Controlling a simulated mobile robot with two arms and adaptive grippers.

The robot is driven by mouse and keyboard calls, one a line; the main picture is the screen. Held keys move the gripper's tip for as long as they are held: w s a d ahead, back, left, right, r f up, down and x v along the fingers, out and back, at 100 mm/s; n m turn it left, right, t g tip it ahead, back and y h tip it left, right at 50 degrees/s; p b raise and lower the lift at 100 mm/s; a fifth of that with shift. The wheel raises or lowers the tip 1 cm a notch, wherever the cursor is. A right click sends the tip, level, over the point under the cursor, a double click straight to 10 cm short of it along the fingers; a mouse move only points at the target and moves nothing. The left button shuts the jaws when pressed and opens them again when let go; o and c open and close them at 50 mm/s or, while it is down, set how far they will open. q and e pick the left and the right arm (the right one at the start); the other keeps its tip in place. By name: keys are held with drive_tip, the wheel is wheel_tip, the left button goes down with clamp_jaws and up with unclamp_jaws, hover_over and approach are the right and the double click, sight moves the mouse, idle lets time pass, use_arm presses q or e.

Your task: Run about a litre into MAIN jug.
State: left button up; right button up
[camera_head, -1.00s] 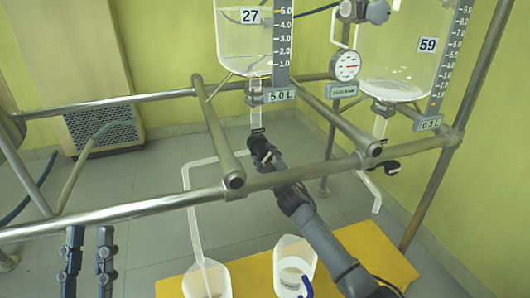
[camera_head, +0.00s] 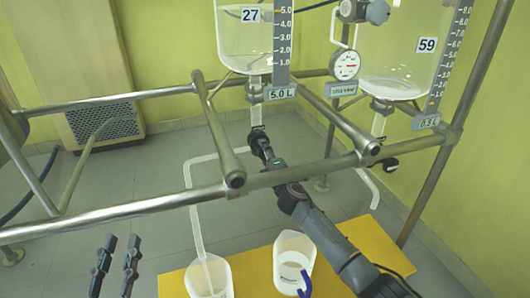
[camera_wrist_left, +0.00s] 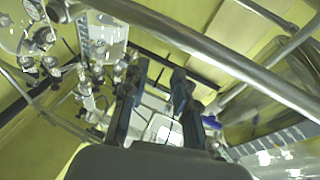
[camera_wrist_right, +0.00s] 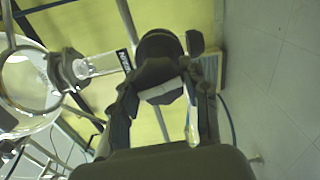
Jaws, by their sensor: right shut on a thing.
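Two clear jugs stand below the frame, a left jug (camera_head: 222,279) and a right jug (camera_head: 307,252). Their labels are too small to read, so I cannot tell which is MAIN. A pale outlet tube (camera_head: 196,215) runs from under vessel 27 (camera_head: 231,50) down into the left jug. My right gripper (camera_head: 258,138) is shut on the dark valve handle under vessel 27; the round handle (camera_wrist_right: 160,50) also shows between the fingers in the right wrist view. My left gripper (camera_head: 117,268) is open and empty, left of the jugs. I cannot tell whether liquid runs.
The jugs stand on a yellow mat (camera_head: 350,240). Vessel 59 (camera_head: 400,55) hangs at the right, its outlet tube (camera_head: 373,195) ending above the mat. A pressure gauge (camera_head: 345,64) sits between the vessels. Steel rails (camera_head: 110,214) cross in front. A blue-handled thing is by the right jug.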

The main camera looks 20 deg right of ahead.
drive_tip(key=shift+n, duration=1.1)
drive_tip(key=o, duration=1.2)
drive_tip(key=shift+c, duration=0.2)
drive_tip(key=s, duration=1.2)
drive_tip(key=shift+d, duration=0.2)
